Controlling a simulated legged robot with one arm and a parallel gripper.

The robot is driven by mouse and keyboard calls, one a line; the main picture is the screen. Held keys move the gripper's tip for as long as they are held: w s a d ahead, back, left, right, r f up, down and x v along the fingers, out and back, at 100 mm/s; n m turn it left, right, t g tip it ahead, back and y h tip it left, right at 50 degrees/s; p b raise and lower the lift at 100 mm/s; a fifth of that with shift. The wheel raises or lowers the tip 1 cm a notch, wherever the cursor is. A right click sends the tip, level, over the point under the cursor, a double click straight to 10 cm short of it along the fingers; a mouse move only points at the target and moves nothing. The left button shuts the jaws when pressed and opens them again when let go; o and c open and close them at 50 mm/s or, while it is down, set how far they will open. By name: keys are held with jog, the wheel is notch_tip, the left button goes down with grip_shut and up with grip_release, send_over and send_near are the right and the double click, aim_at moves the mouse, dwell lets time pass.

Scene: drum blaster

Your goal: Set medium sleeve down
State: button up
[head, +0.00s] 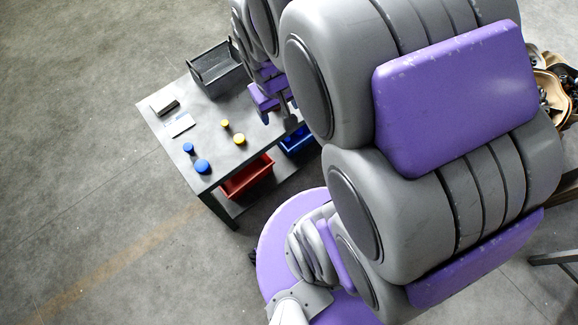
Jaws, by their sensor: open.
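Small blue and yellow round pieces stand apart on the dark table (158,125). A larger blue piece (202,166) is near the front edge, with a smaller blue piece (188,148) behind it. Two yellow pieces, one (239,139) and another (225,124), are nearer the middle. I cannot tell which piece, if any, is the medium sleeve. My gripper (268,108), with purple parts, is over the right side of the table, to the right of the yellow pieces. It is open. My arm hides part of it and the table's right side.
A grey open bin (217,70) stands at the table's back. A dark block (165,106) and a white card (181,125) lie at the left. A red bin (246,177) and a blue bin (297,140) sit below the tabletop. The floor at left is clear.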

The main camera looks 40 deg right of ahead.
jog(key=s+a+r+g, duration=0.1)
jog(key=s+a+r, duration=0.1)
jog(key=s+a, duration=0.2)
jog(key=s+a+r+n+g+y, duration=0.1)
jog(key=s+a, duration=0.3)
jog(key=s, duration=0.7)
jog(key=shift+s+r+g, duration=0.3)
jog(key=shift+r+g, duration=0.3)
jog(key=shift+r, duration=0.25)
jog(key=shift+d, duration=0.1)
